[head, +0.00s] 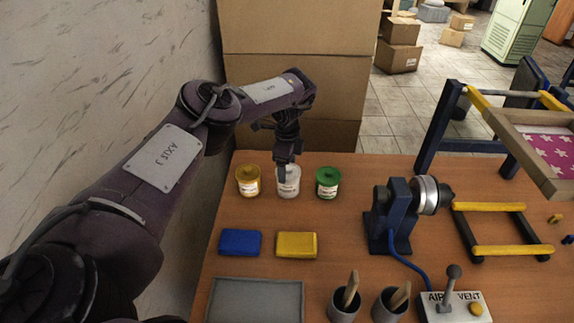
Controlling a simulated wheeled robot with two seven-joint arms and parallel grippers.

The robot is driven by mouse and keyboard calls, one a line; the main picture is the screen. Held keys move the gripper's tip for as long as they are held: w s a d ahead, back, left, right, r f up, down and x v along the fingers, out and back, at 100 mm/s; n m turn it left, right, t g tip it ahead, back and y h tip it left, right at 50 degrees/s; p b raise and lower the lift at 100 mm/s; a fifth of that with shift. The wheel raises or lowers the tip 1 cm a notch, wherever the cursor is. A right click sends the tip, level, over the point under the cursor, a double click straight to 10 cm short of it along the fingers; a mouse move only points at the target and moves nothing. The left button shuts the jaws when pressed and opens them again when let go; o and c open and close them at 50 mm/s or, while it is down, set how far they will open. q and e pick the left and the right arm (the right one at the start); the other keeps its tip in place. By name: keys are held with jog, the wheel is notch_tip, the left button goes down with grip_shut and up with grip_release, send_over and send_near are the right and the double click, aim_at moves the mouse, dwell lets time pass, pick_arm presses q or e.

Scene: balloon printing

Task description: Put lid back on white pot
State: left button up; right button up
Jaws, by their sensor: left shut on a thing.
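A white pot (289,189) stands on the table, between a yellow pot (248,181) on its left and a green pot (328,184) on its right. My left gripper (286,171) points down at the top of the white pot. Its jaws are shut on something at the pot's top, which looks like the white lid. The fingers hide much of the lid, so I cannot tell whether it rests on the rim or is held just above it. My right gripper is not in view.
Blue (240,243) and yellow (297,245) blocks lie in front of the pots. A grey tray (256,281), cups with wooden handles (344,304), a dark clamp device (390,215) and a yellow-and-blue frame (490,207) share the table (290,217). Cardboard boxes (300,60) stand behind.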

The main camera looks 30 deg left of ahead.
pick_arm(q)
jog(key=o, duration=1)
jog(key=shift+o, duration=0.2)
jog(key=shift+r+p, duration=2.95)
jog(key=shift+r, duration=0.55)
grip_shut()
